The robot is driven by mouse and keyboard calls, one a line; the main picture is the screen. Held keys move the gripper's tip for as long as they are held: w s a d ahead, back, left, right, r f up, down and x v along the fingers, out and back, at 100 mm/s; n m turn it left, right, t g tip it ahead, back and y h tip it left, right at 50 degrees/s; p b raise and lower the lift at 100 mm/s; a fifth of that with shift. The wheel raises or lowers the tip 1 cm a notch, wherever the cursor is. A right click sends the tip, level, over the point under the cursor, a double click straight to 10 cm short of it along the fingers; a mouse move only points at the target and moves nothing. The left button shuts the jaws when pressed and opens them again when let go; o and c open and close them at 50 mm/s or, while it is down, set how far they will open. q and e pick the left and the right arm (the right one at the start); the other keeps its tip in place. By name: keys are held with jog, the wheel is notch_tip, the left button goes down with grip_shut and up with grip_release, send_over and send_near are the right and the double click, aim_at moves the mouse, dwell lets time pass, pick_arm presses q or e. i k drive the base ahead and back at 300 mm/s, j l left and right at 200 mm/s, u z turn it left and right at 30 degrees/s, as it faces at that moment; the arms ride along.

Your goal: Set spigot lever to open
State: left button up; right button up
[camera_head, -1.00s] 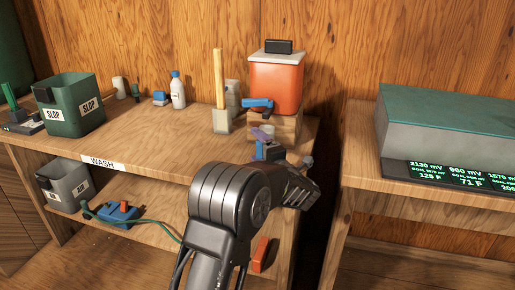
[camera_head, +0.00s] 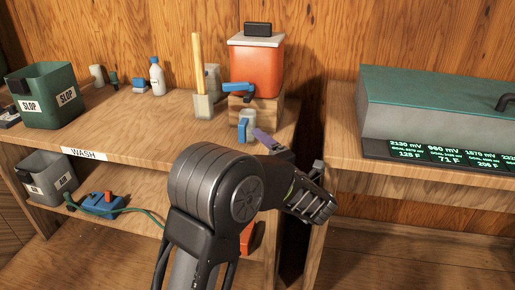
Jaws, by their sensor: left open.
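An orange-red drink cooler (camera_head: 257,70) with a pale lid stands on a wooden block (camera_head: 262,113) at the right end of the wash bench. Its blue spigot lever (camera_head: 238,88) sticks out to the left at the cooler's lower front. My left gripper (camera_head: 292,155) is open, in front of the bench's right end, below and to the right of the spigot and apart from it. A purple tip shows on its near-cooler side. My own arm hides part of the gripper. My right gripper is not in view.
A small blue and white item (camera_head: 246,124) stands below the spigot. A wooden-handled brush (camera_head: 198,70) and a spray bottle (camera_head: 213,80) stand left of the cooler. A grey case with a green lid (camera_head: 435,95) sits on the right bench. A gap separates the benches.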

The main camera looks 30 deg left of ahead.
aim_at(240, 85)
jog(key=u, duration=1.25)
